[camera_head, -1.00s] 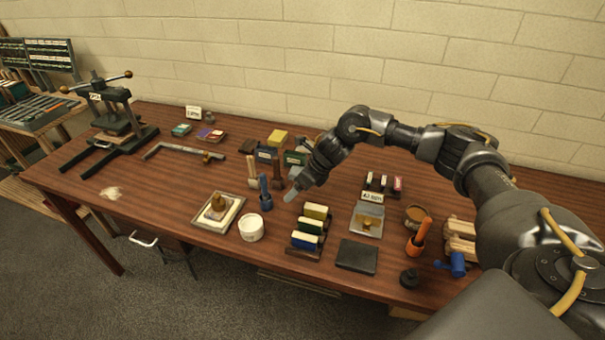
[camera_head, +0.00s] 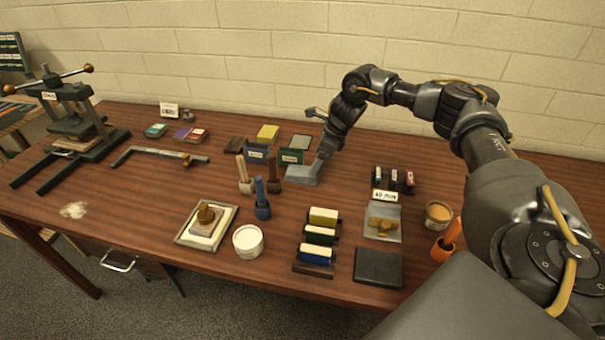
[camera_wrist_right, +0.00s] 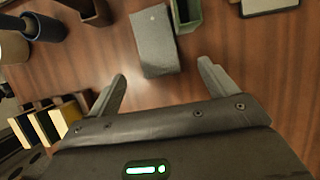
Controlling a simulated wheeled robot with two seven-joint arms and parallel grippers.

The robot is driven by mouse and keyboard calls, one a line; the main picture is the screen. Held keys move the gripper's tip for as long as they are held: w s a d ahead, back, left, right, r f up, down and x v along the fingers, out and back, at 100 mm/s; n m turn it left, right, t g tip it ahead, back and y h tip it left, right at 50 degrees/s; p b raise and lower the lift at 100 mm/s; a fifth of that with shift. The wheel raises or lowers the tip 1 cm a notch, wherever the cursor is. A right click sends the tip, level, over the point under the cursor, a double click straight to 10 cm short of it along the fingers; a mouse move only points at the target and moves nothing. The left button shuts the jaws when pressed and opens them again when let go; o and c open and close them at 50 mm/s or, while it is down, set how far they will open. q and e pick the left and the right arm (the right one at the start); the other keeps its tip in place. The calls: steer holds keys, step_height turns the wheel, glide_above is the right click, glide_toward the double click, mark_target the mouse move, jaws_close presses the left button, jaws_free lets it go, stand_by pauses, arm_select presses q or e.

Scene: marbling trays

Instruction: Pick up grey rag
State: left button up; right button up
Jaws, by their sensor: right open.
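The grey rag (camera_head: 301,175) lies folded like a flat block on the wooden table, near the middle of the head view. In the right wrist view the grey rag (camera_wrist_right: 155,42) sits just ahead of the fingers, beside a green holder. My right gripper (camera_wrist_right: 162,72) is open, its two fingers spread to either side of the rag's near end, with nothing between them gripped. In the head view my right gripper (camera_head: 321,160) is just above the rag's right end; its fingertips are hard to make out there. My left gripper is not in view.
A green holder (camera_head: 292,156) and a blue holder (camera_head: 256,153) stand behind the rag. A rack of coloured blocks (camera_head: 322,235) is in front. Bare table lies right of the rag.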

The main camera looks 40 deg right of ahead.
mark_target(302, 174)
steer(key=shift+w+a+f, duration=0.15)
steer(key=shift+w+f, duration=0.45)
steer(key=shift+f, duration=0.05)
steer(key=shift+s+a, duration=0.1)
steer(key=shift+s+a+f+p, duration=0.15)
steer(key=shift+s+f+p, duration=0.05)
steer(key=shift+p, duration=0.25)
steer(key=p+x, duration=0.1)
steer(key=x, duration=0.3)
steer(key=shift+s+f, duration=0.1)
steer(key=shift+f, duration=0.15)
steer(key=shift+s+a, duration=0.1)
steer(key=shift+c, duration=0.3)
steer(key=c, duration=1)
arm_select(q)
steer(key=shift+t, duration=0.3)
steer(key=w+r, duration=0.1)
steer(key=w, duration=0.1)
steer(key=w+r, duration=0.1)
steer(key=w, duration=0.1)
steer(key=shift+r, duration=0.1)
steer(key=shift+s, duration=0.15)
arm_select(e)
steer(key=shift+r, duration=0.1)
